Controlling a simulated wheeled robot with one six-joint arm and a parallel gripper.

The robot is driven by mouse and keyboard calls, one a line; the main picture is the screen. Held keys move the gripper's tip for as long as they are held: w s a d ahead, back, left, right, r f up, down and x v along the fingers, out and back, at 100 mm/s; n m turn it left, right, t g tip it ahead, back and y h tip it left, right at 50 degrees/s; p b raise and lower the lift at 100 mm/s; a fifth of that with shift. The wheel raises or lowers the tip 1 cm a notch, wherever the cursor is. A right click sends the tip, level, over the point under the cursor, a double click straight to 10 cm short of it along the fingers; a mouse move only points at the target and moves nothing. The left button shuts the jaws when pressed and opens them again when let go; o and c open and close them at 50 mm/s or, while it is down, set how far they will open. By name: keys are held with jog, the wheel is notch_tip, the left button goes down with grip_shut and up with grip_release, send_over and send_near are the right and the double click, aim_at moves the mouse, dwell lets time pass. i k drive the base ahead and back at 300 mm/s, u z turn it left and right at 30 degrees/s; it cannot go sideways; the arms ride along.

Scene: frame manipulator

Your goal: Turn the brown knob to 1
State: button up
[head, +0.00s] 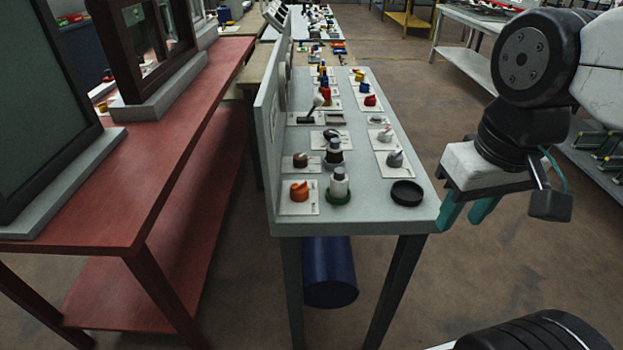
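A small dark brown knob (300,160) sits on a white plate on the left side of the grey table (385,222). Its markings are too small to read, so I cannot tell its setting. My gripper (466,212) has teal fingers that stand apart with nothing visible between them. It is off the table's right edge, near the front corner, well to the right of the knob and apart from it.
An orange knob (299,191) is in front of the brown one. A black round dish (407,193) lies near the front right. An upright grey panel (268,140) borders the left.

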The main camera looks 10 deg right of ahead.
aim_at(300, 160)
jog(key=z, duration=0.4)
jog(key=k, duration=0.1)
jog(key=u, duration=0.65)
jog(key=i, duration=0.75)
jog(key=z, duration=1.05)
